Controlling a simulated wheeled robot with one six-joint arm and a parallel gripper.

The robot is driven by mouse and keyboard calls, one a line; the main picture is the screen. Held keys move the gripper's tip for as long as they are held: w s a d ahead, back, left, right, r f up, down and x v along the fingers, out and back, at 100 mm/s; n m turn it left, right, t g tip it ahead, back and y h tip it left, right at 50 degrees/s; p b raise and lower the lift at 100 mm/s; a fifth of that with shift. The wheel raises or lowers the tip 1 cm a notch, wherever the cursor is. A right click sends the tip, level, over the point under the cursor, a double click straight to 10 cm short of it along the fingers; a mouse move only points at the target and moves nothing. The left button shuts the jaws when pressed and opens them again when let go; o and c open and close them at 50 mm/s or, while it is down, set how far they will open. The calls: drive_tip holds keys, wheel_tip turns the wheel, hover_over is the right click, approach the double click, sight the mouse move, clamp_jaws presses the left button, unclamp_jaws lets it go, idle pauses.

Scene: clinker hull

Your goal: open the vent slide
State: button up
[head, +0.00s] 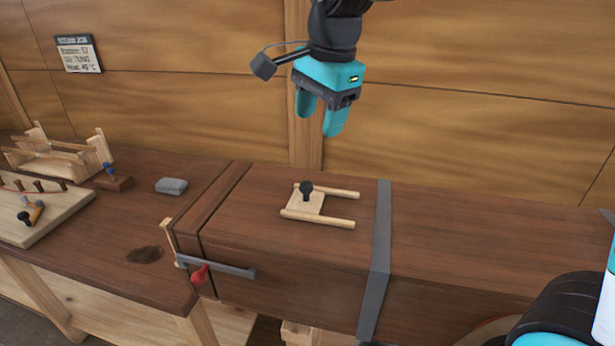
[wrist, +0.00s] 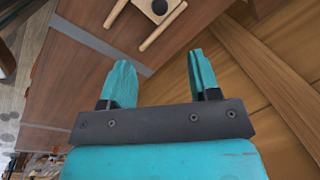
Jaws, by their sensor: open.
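The vent slide is a small pale wooden plate (head: 304,203) with a round black knob (head: 306,187). It sits between two light wooden rails (head: 330,192) on top of a long dark wooden box, at the rails' left end. In the wrist view the knob (wrist: 160,6) shows at the top edge, with the plate partly cut off. My gripper (head: 320,118) is open and empty, above and behind the slide, near the wall. Its two teal fingers (wrist: 157,80) point toward the rails in the wrist view and are apart from them.
A grey strap (head: 380,250) wraps the box right of the rails. A red-handled latch (head: 200,274) with a grey bar is at the box's left end. A grey block (head: 171,186), a pegboard (head: 40,205) and a wooden rack (head: 60,158) stand on the left bench.

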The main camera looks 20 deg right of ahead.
sight(307, 183)
drive_tip(key=w+f+p, duration=0.1)
drive_tip(key=f, duration=0.4)
drive_tip(key=f+p, duration=0.1)
drive_tip(key=f, duration=0.4)
drive_tip(key=w+a+f, duration=0.1)
drive_tip(key=f, duration=0.4)
drive_tip(key=shift+w+f+p, duration=0.15)
drive_tip(key=shift+w+p, duration=0.2)
drive_tip(key=shift+p, duration=0.05)
drive_tip(key=shift+c, duration=0.4)
